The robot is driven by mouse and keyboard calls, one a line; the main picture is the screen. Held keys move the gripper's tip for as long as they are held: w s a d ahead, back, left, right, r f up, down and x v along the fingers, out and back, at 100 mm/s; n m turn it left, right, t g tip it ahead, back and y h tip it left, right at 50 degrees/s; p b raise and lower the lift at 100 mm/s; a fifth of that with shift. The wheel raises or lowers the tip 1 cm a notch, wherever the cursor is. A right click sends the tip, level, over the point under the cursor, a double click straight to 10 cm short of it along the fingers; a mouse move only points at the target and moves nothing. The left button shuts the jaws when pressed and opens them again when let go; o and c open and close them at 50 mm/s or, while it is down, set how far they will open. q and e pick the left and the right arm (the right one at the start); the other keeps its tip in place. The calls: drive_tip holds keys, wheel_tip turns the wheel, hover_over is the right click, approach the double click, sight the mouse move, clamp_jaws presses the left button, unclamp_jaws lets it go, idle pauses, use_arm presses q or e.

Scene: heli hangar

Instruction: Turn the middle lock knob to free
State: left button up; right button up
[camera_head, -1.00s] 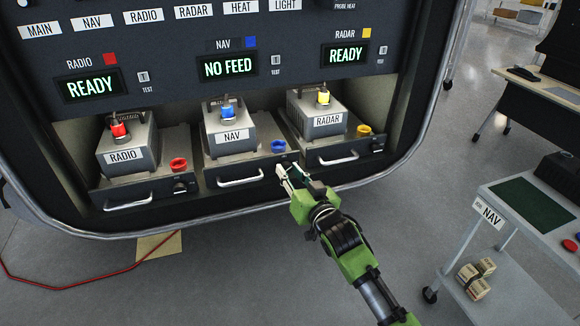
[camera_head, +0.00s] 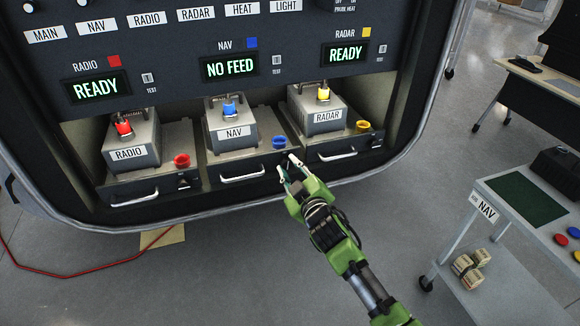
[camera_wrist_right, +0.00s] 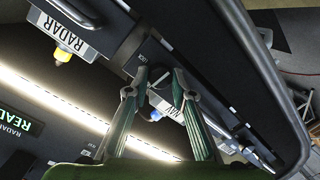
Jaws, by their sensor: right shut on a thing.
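The middle NAV unit (camera_head: 234,128) sits on its drawer (camera_head: 225,170) under the NO FEED display (camera_head: 230,68). Its lock knob is at the right end of the drawer front, hidden behind my fingers in the head view. My right gripper (camera_head: 288,166) is at that spot. In the right wrist view the dark round knob (camera_wrist_right: 160,82) lies between the fingertips of my right gripper (camera_wrist_right: 158,88), which is shut on it. I cannot tell which marking the knob points to. My left gripper is in neither view.
The RADIO (camera_head: 131,146) and RADAR (camera_head: 320,112) units stand on either side, with READY displays above. A red cap (camera_head: 182,160), blue cap (camera_head: 279,142) and yellow cap (camera_head: 364,126) sit on the drawers. A cart (camera_head: 500,225) stands at the right.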

drive_tip(key=shift+n, duration=0.6)
drive_tip(key=o, duration=1.1)
drive_tip(key=shift+o, duration=0.2)
drive_tip(key=v, duration=1.2)
drive_tip(key=shift+a+f, duration=0.15)
drive_tip(key=shift+f, duration=0.05)
